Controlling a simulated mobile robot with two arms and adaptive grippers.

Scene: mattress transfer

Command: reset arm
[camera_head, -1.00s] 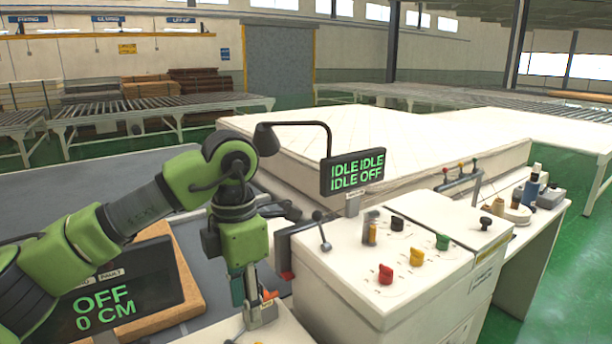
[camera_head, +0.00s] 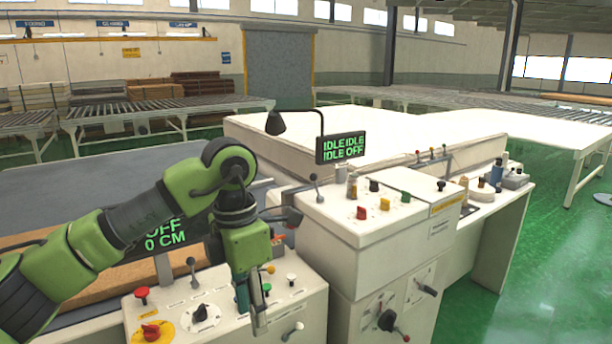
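My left arm, green and dark grey, comes in from the left. Its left gripper (camera_head: 256,318) points down in front of the low white control panel (camera_head: 305,312). The fingers are seen edge-on, so I cannot tell whether they are open or shut. No held object shows. The gripper hides part of the panel, and I cannot tell whether it touches it. The panel carries a red knob (camera_head: 142,293), a black knob (camera_head: 200,314), a red knob on a yellow disc (camera_head: 151,331) and small levers. My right gripper is not in view.
A taller white console (camera_head: 352,226) with coloured knobs stands to the right. A small display (camera_head: 341,147) reads IDLE and OFF. A dark display (camera_head: 155,238) reading OFF, 0 CM is partly behind my arm. A white mattress (camera_head: 330,135) lies behind.

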